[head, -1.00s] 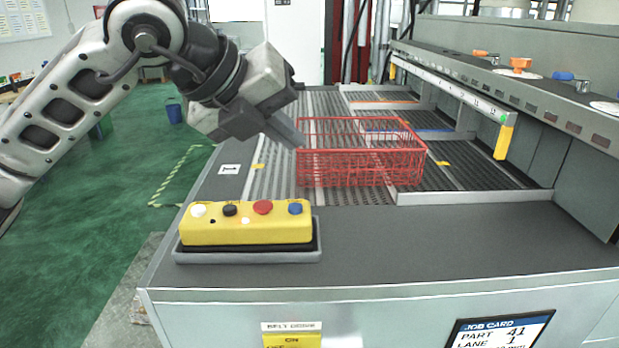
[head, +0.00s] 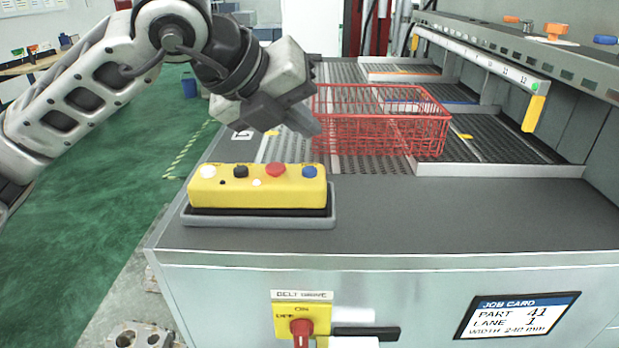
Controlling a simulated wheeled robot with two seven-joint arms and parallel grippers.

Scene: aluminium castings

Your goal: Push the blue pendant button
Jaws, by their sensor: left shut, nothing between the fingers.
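The yellow pendant (head: 258,193) lies in a grey holder at the front left of the bench, with a row of white, black, red and blue buttons on top. The blue pendant button (head: 310,171) is at the right end of the row, beside the red button (head: 275,169). My left gripper (head: 312,128) is shut and empty. In the picture it shows above the blue button, apart from it, its tip in front of the left side of the red basket. My right gripper is not in view.
A red wire basket (head: 398,150) stands on the belt lanes behind the pendant. The dark bench top (head: 450,215) right of the pendant is clear. A belt drive switch with a red knob (head: 301,327) and a job card (head: 516,316) are on the front panel.

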